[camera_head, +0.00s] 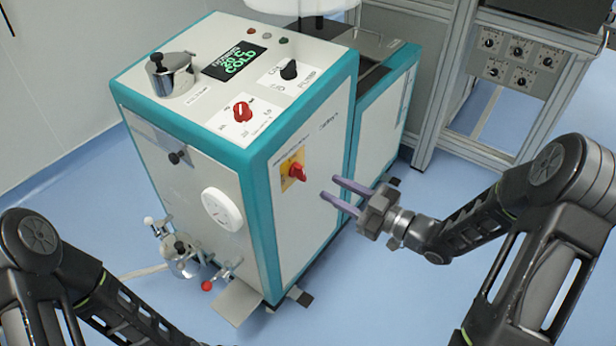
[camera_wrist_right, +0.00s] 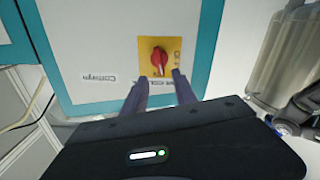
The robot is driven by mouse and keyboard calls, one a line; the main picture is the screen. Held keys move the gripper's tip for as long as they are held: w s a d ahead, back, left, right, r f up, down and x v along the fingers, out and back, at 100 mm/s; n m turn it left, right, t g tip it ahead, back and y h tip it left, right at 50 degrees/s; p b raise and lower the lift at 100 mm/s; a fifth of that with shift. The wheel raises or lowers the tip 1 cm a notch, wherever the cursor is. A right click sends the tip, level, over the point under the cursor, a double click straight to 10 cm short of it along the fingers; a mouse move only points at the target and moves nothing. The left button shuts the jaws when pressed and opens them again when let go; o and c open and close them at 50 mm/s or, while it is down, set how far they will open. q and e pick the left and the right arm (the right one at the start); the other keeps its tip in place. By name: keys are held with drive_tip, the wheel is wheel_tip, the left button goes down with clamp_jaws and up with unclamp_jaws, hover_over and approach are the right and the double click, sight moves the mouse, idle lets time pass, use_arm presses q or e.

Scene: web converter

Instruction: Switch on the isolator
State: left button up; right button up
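The isolator (camera_head: 292,171) is a red rotary knob on a yellow plate, on the right-hand side panel of the white and teal machine. In the right wrist view the isolator knob (camera_wrist_right: 159,59) lies just beyond the fingertips, a little above the gap between them. My right gripper (camera_head: 329,188) is open, with two purple fingers pointing at the panel, to the right of the isolator and apart from it. The fingers of the right gripper (camera_wrist_right: 160,80) hold nothing. Of my left arm only links show at the lower left; its gripper is out of view.
The machine (camera_head: 262,147) has a red dial (camera_head: 242,111), a black dial (camera_head: 289,69) and a green-lit display (camera_head: 235,61) on top. A grey frame with a knob panel (camera_head: 517,61) stands at the back right.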

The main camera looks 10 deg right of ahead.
sight(304, 174)
drive_tip(key=shift+w+a, duration=0.1)
drive_tip(key=x, duration=0.7)
drive_tip(key=shift+w+a, duration=0.15)
drive_tip(key=shift+w, duration=0.1)
clamp_jaws()
idle(0.4)
